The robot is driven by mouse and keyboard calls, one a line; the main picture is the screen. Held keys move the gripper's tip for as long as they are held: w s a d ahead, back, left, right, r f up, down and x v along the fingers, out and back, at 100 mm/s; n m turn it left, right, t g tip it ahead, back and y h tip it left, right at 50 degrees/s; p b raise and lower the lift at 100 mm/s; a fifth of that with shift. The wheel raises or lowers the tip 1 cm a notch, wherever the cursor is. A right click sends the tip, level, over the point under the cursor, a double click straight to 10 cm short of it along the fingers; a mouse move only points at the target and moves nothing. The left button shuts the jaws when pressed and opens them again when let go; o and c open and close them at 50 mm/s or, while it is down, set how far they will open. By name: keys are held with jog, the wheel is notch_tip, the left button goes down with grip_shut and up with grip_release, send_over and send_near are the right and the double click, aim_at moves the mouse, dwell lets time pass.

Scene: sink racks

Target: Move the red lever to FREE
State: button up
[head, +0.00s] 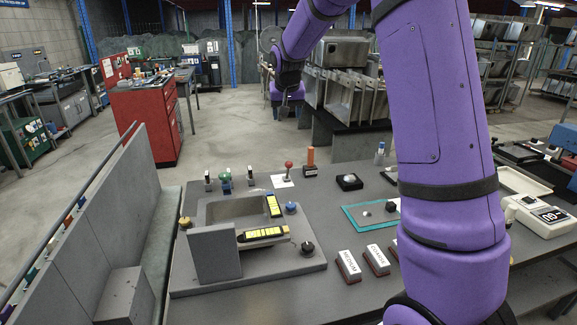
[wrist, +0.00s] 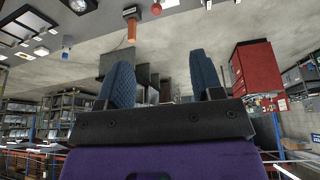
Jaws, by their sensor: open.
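A red ball-topped lever (head: 288,166) stands on the grey bench, with a white label card (head: 283,181) at its foot. The card's lettering is too small to read, so I cannot tell which position the lever is at. A red ball, probably this lever's knob, shows at the top of the wrist view (wrist: 156,9). My gripper (wrist: 163,82) is open, with nothing between its two dark blue fingers. In the head view my gripper (head: 284,106) hangs above and beyond the bench's far edge, apart from the lever.
An orange cylinder on a dark base (head: 310,161) stands just right of the lever. A grey sink-like fixture (head: 208,255) with yellow-marked parts is in front. Green-topped (head: 225,177) and other small controls stand left. Label blocks (head: 348,265) lie at the front. A red cabinet (head: 150,125) stands behind.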

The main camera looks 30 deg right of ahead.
jog(key=m+h, duration=0.1)
send_near(288, 162)
jog(key=shift+g, duration=0.3)
jog(key=x, duration=1.1)
jog(key=shift+w+d+f, duration=0.1)
jog(key=shift+w+d, duration=0.05)
jog(key=shift+w, duration=0.15)
grip_shut()
